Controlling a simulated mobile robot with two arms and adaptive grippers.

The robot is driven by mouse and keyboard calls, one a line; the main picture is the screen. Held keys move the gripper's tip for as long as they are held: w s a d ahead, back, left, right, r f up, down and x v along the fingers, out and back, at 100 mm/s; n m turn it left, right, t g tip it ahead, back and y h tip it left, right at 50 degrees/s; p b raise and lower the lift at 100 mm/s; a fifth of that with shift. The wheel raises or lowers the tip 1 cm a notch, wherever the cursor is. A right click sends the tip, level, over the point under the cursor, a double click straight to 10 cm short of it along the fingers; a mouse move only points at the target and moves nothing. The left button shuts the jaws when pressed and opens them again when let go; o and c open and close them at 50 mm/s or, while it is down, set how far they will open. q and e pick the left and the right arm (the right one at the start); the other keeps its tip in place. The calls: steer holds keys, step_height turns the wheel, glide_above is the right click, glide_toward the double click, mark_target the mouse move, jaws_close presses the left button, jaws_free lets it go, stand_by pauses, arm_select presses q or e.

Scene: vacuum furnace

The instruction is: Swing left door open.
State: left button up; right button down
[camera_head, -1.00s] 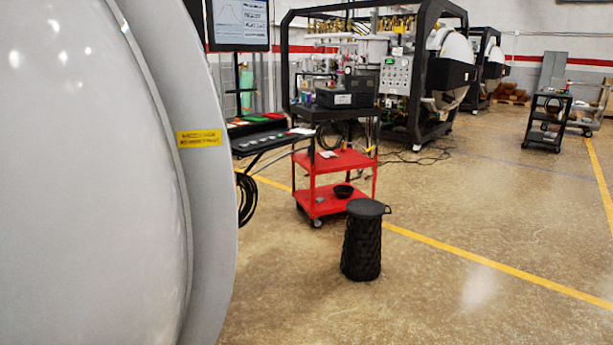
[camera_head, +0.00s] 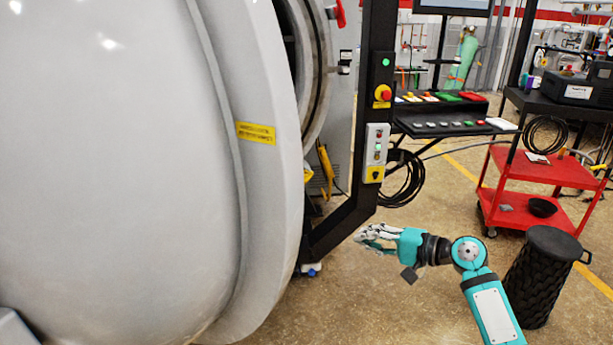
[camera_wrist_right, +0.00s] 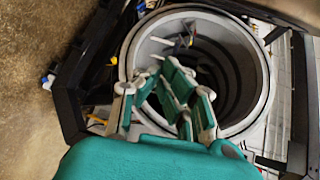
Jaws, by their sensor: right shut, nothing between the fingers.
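The left door is a big pale grey domed door (camera_head: 130,170) filling the left of the head view, with a thick rim and a yellow label (camera_head: 256,132). A gap shows between its rim and the round furnace mouth (camera_head: 312,70), so it stands at least partly open. My right gripper (camera_head: 366,238) is shut and empty, low and to the right of the door rim, apart from it in the picture. In the right wrist view, my gripper's fingers (camera_wrist_right: 170,88) are in front of the open round chamber, whose grey rim (camera_wrist_right: 262,85) shows. My left gripper is out of view.
A black frame post (camera_head: 350,200) with a button box (camera_head: 376,150) stands beside the furnace mouth. A control desk (camera_head: 440,128), a red cart (camera_head: 520,170) and a black woven stool (camera_head: 540,280) are to the right. Bare floor lies between door and stool.

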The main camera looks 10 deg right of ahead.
steer(key=s+a+r+n+g+y, duration=0.2)
steer(key=s+r+y, duration=0.15)
steer(key=r, duration=0.65)
steer(key=s+a+r+n+g+y, duration=0.1)
steer(key=s+a+r+n+y, duration=0.3)
steer(key=r, duration=0.6)
steer(key=a+h+p, duration=0.1)
steer(key=a+p, duration=0.1)
steer(key=a, duration=0.2)
steer(key=a+m+h+p, duration=0.1)
steer(key=a+p, duration=0.2)
steer(key=a, duration=0.2)
steer(key=shift+a+f+m, duration=0.1)
steer(key=shift+a+m, duration=0.15)
steer(key=shift+m, duration=0.05)
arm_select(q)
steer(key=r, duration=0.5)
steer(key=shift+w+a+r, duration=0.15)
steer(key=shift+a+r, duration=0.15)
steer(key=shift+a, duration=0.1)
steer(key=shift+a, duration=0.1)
arm_select(e)
steer(key=shift+w, duration=0.1)
